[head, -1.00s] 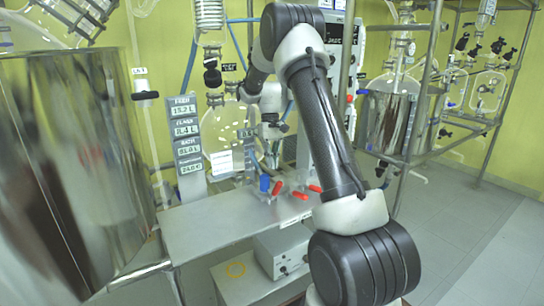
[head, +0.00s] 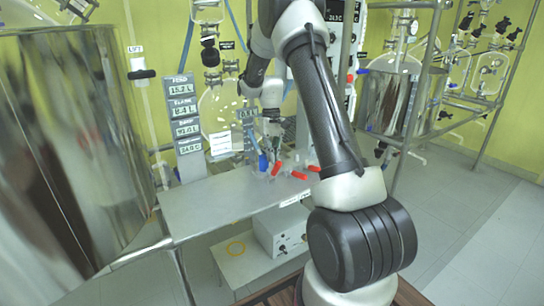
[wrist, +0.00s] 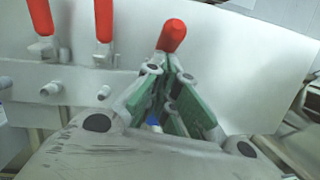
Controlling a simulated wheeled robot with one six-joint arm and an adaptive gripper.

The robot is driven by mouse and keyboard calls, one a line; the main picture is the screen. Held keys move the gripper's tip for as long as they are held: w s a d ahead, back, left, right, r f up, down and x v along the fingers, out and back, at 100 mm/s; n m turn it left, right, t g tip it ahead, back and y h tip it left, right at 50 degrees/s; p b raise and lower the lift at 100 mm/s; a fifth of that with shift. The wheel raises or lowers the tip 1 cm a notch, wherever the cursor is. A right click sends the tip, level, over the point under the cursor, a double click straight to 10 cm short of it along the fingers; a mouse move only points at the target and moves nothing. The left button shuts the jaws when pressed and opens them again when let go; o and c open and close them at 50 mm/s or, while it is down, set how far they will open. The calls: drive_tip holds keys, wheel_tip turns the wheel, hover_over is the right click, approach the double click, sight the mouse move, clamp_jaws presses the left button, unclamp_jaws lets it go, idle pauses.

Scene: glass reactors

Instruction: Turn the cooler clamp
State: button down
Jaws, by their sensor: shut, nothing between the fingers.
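Red-handled fittings show on the bench: one handle (head: 277,168) and two others (head: 299,175) near the bench's back edge, with a blue piece (head: 263,161) beside them. In the wrist view a red handle (wrist: 172,35) stands just beyond my fingertips, and two more red handles (wrist: 104,20) stand to the left. I cannot tell which fitting, if any, is the cooler clamp. My gripper (wrist: 167,68) is shut and empty, its green-padded fingers close to the nearest handle; contact is unclear. In the head view my gripper (head: 271,130) is small above the fittings.
A large shiny vessel (head: 70,150) fills the left. A display panel (head: 184,110) and a round glass flask (head: 222,110) stand behind the steel bench (head: 225,205). Metal frame posts stand right of my arm. The bench front and right floor are clear.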

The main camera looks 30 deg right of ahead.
drive_tip(key=shift+s+t, duration=0.4)
drive_tip(key=shift+t, duration=0.1)
drive_tip(key=s+t, duration=0.2)
drive_tip(key=t, duration=0.1)
drive_tip(key=shift+s+f, duration=0.2)
drive_tip(key=shift+s, duration=0.05)
drive_tip(key=shift+s+d+f, duration=0.1)
drive_tip(key=shift+s+f, duration=0.3)
drive_tip(key=shift+s, duration=0.3)
drive_tip(key=shift+s+f, duration=0.4)
drive_tip(key=shift+s, duration=0.3)
